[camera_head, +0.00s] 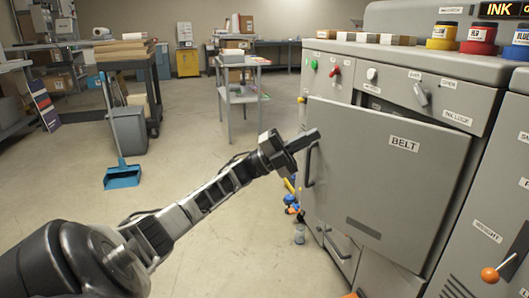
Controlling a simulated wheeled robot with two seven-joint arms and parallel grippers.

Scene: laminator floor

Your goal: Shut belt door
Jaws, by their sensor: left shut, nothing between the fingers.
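The belt door (395,185) is a large grey panel marked BELT on the front of the grey machine. It sits at an angle to the machine's front, standing off it, so it looks ajar. A dark bar handle (310,165) is on its left side. My left gripper (314,135) is shut and empty, at the door's upper left edge just above the handle. I cannot tell whether its fingertips touch the door. My right gripper is not in view.
An orange-knobbed lever (490,274) is at lower right. A small cart (240,95) and a blue dustpan (122,176) stand behind. Open floor lies left of the machine.

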